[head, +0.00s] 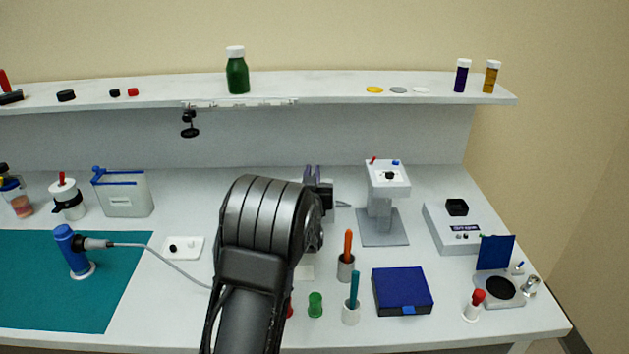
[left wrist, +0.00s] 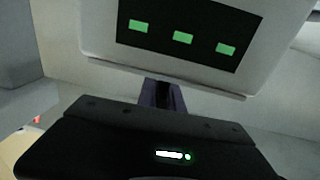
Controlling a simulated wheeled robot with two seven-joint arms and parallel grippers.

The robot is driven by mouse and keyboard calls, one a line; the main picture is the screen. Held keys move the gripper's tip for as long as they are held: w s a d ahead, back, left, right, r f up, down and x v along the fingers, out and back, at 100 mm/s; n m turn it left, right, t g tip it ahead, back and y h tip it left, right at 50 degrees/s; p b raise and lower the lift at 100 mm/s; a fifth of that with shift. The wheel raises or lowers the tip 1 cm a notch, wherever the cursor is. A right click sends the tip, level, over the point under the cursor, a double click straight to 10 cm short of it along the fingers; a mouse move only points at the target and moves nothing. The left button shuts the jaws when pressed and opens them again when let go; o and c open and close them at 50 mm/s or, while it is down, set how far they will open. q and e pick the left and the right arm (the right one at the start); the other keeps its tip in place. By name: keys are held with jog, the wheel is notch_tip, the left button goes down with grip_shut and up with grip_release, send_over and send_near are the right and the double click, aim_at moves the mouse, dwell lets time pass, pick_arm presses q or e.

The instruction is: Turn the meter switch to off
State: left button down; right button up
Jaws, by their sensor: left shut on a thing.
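The meter (left wrist: 180,45) fills the top of the left wrist view, a pale box with a black display and three green marks. In the head view my arm seems to hide it. My left gripper (head: 312,172) is at the back of the bench, its purple fingertips pointing away. In the left wrist view its fingers (left wrist: 162,96) meet the meter just below the display. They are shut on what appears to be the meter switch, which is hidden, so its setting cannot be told. My right gripper is not in view.
Right of my left gripper stands a white device on a post (head: 388,180). An orange-handled tool in a holder (head: 346,265), a blue box (head: 402,291) and a green spool-like piece (head: 316,305) stand nearer. A cable runs left to a blue cylinder (head: 75,252). A shelf (head: 330,92) spans above.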

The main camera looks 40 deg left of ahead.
pick_arm(q)
jog(key=shift+a+n+g+y, duration=0.1)
jog(key=shift+n+g+y, duration=0.3)
jog(key=shift+n+y, duration=0.15)
jog(key=c, duration=1.5)
grip_release()
jog(key=shift+b+v, duration=0.5)
jog(key=shift+v, duration=3.45)
jog(key=shift+r, duration=0.1)
